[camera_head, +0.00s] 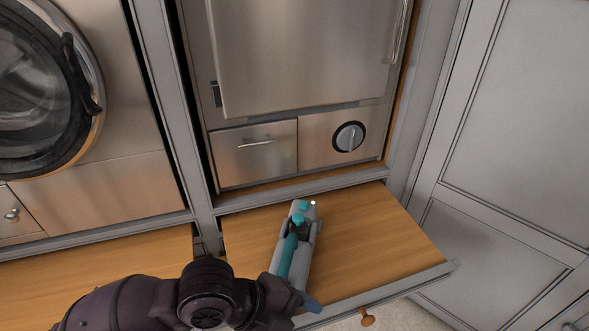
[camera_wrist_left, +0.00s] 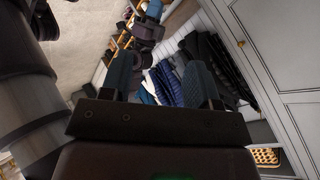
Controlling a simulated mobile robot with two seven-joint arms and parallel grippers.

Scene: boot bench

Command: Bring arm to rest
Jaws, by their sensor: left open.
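My left arm comes in from the bottom left of the head view. Whether the fingers touch the board cannot be told.
A round-doored washer (camera_head: 40,90) stands at left, and a steel appliance with a dial (camera_head: 348,136) in the middle. A grey cabinet (camera_head: 520,130) is at right. The board's knob (camera_head: 367,316) sticks out in front. Dark folded cloths (camera_wrist_left: 170,82) lie beyond the fingers in the wrist view.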

